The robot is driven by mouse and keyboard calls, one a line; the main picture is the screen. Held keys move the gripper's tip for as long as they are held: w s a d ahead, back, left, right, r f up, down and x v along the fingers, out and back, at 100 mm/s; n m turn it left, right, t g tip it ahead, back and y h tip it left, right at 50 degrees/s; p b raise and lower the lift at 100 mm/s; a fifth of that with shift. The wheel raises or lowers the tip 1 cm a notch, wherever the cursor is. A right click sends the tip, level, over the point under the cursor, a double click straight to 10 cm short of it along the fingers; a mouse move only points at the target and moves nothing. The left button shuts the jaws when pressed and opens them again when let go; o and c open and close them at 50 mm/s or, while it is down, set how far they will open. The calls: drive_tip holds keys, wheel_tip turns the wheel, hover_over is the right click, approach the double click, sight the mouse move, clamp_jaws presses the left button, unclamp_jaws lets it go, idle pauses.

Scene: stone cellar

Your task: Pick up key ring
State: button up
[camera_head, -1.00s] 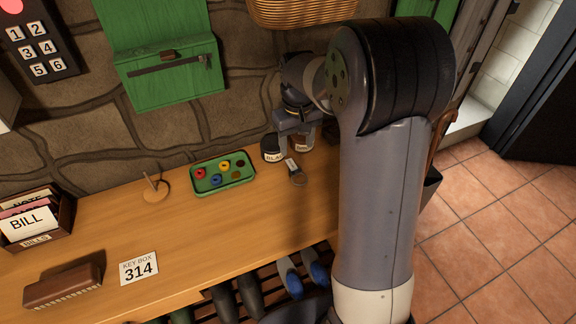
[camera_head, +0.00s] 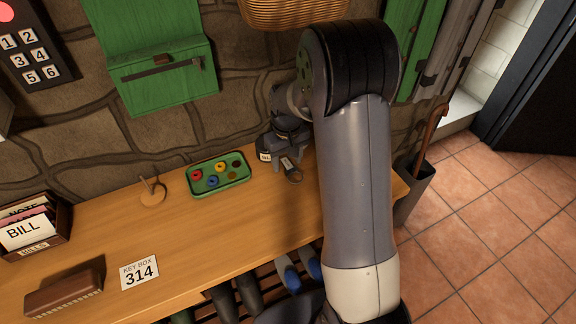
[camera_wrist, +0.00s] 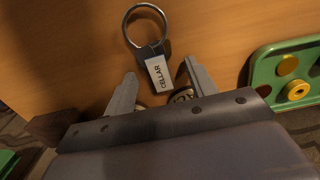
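The key ring (camera_wrist: 160,72) lies on the wooden counter. In the wrist view it is a metal ring with a pale tag reading CELLAR. The ring points away from my gripper and the tag's near part lies between the fingers. My gripper (camera_wrist: 160,67) is open, with a finger on either side of the tag and a gap on both sides. In the head view the key ring (camera_head: 292,173) shows at the counter's back right, just in front of my gripper (camera_head: 284,150), whose fingertips are hard to make out there.
A green tray (camera_head: 222,188) with coloured discs lies left of the key ring. Small jars, one (camera_head: 264,156) labelled, stand by my gripper, partly hidden. A wooden peg stand (camera_head: 152,195), a brush (camera_head: 65,288) and a 314 card (camera_head: 139,272) are further left. The stone wall is close behind.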

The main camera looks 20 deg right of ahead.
sight(287, 163)
drive_tip(key=c, duration=0.9)
drive_tip(key=shift+c, duration=0.2)
wheel_tip(287, 163, up, 10)
drive_tip(key=shift+b, duration=0.35)
